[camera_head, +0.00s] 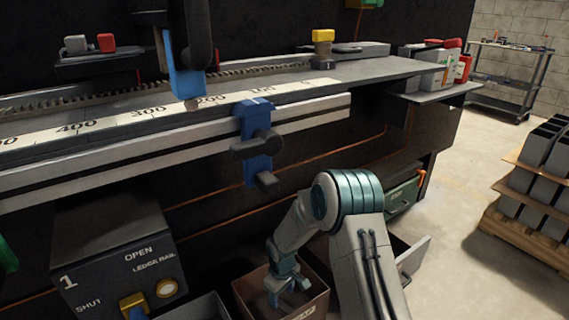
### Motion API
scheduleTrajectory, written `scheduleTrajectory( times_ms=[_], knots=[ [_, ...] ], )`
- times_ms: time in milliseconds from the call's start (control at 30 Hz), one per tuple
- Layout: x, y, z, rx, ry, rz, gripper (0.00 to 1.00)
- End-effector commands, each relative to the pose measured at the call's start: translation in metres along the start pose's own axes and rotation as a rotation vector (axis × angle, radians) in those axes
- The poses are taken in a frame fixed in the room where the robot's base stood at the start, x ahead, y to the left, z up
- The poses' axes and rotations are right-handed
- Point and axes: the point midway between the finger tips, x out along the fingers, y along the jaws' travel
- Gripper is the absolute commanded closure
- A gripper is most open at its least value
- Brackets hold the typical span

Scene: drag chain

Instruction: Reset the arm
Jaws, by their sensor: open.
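My arm reaches in from the bottom right of the head view, bent at a grey and teal joint. My gripper (287,291) hangs low, pointing down into a brown open box (262,292) beneath the ledge rail. Its jaws are open, and nothing shows between them. The lower part of the fingers is hard to make out inside the box.
A blue clamp (256,145) with dark knobs sits on the white rail (190,145) above my gripper. A control box (115,255) stands at lower left. An open drawer (412,259) lies to the right. Stacked grey parts (540,165) fill a pallet at far right; floor between is clear.

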Motion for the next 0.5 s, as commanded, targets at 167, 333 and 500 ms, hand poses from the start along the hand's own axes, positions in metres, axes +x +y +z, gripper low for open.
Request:
scheduleTrajectory(
  times_ms=[167,333,500],
  knots=[
    [-0.045,0.007,0.008,0.035,0.005,0.019,0.44],
    [-0.086,0.012,0.017,0.071,0.007,0.037,0.44],
    [-0.14,0.017,0.031,0.121,0.012,0.058,0.44]
  ],
)
